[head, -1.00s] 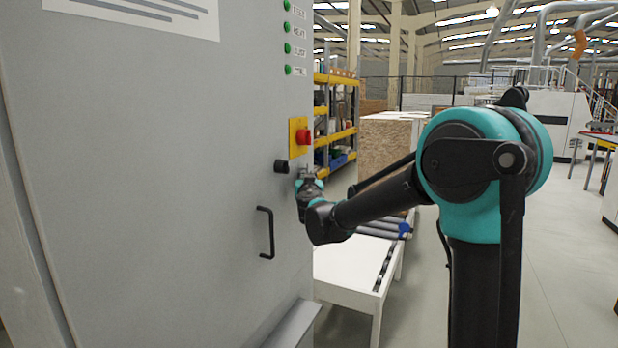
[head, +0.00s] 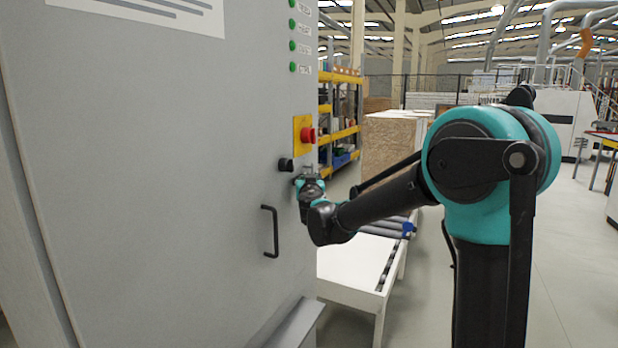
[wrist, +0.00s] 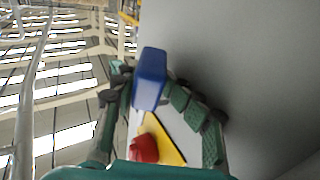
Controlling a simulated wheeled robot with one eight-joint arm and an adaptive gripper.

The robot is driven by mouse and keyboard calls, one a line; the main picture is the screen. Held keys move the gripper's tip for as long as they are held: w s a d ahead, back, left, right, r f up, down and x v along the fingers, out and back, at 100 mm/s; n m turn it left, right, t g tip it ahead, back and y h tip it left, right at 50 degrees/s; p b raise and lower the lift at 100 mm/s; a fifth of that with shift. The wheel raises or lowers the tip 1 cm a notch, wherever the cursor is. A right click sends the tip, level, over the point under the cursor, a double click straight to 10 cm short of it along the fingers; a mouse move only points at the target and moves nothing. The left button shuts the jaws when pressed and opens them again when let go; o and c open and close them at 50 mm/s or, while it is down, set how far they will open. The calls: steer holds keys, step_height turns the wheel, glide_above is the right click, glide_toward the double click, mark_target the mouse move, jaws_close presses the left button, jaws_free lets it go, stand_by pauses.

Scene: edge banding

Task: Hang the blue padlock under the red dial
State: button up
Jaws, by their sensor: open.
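The red dial (head: 308,135) sits on a yellow plate (head: 299,146) near the right edge of the grey cabinet front; it also shows in the wrist view (wrist: 144,149). My gripper (head: 307,176) is below the dial, close to the cabinet. In the wrist view my gripper (wrist: 148,80) is open, with a finger on each side of the blue padlock (wrist: 150,77). I cannot tell whether the fingers touch the padlock, or whether its shackle is on anything. In the head view I cannot make the padlock out at the gripper.
Green buttons (head: 293,46) are above the dial. A white table (head: 345,264) with rollers stands behind, below my arm.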

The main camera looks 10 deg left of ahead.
steer(key=s+d, duration=0.2)
steer(key=s, duration=0.8)
steer(key=s+d+f+m+g+h, duration=0.1)
steer(key=s+d+f+g+h, duration=0.15)
steer(key=d+f, duration=0.5)
steer(key=s+d+f+m+g+h, duration=0.2)
steer(key=s+d+f+h, duration=0.15)
steer(key=d, duration=0.75)
steer(key=s+d+f+m+g+h, duration=0.1)
steer(key=s+d+f+g+h, duration=0.15)
steer(key=d+f, duration=0.55)
steer(key=s+d+f+n+g+y, duration=0.1)
steer(key=s+f+g+y, duration=0.1)
steer(key=s+f, duration=0.5)
steer(key=s+d+f+n+g+y, duration=0.1)
steer(key=s+f+g+y, duration=0.2)
steer(key=s, duration=1.1)
step_height(320, 180, down, 5)
steer(key=shift+s+d+f+g, duration=0.1)
steer(key=shift+s+d+g, duration=0.15)
steer(key=shift+g, duration=0.85)
steer(key=shift+w, duration=0.1)
steer(key=shift+c, duration=0.5)
